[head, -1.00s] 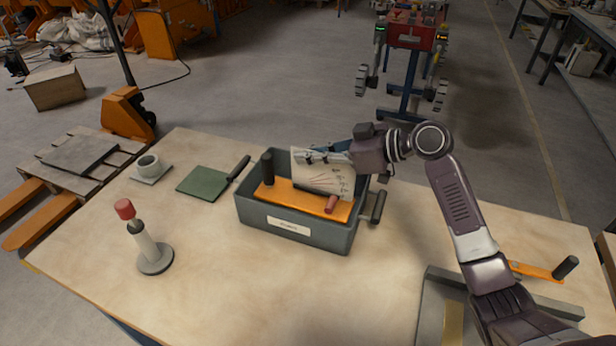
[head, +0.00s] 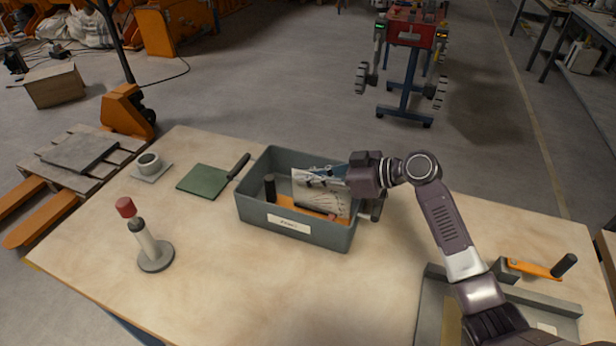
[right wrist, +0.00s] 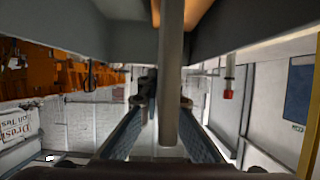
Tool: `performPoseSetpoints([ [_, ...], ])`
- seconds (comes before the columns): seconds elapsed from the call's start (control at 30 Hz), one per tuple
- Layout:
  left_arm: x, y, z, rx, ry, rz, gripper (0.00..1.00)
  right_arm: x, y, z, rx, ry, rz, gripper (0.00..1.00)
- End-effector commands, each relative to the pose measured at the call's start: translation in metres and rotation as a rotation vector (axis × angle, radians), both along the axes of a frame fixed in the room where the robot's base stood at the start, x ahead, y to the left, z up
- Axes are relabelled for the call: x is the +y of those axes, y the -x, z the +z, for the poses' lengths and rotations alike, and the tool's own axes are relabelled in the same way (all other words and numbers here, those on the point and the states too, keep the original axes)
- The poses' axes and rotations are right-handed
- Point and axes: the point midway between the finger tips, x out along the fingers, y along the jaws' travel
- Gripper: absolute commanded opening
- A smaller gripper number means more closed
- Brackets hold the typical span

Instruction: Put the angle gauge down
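The angle gauge (head: 331,188) shows as a white plate with dark fanning lines, inside the grey bin (head: 298,235). An orange piece (head: 287,202) with a black upright handle (head: 270,187) sits low in the bin, beside the plate. A reddish rod lies at the plate's lower edge. My right gripper (head: 322,177) reaches in from the right over the bin, its fingers at the gauge's top edge. In the right wrist view, both finger pads close on an upright grey bar (right wrist: 171,80). Whether the gauge touches the bin floor is hidden. My left gripper is not in view.
A red-topped post (head: 148,243) stands front left on the table. A green plate (head: 204,181) with a dark handle and a small cup (head: 149,163) lie left of the bin. A grey tray (head: 432,305) and an orange tool (head: 530,269) are at the right. The table front is clear.

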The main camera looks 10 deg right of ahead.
Motion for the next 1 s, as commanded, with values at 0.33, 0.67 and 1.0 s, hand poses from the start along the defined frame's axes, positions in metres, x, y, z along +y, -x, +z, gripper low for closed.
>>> performPoseSetpoints([
  [0.33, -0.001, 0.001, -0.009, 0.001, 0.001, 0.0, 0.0, 0.0, 0.0, -0.007, -0.003, -0.002, -0.001, 0.0],
  [0.67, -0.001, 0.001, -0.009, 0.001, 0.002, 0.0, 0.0, 0.0, 0.0, -0.008, 0.0, 0.0, 0.0, 0.22],
  [1.0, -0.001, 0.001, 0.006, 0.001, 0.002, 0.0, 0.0, 0.0, 0.0, 0.007, -0.001, -0.001, 0.0, 0.22],
])
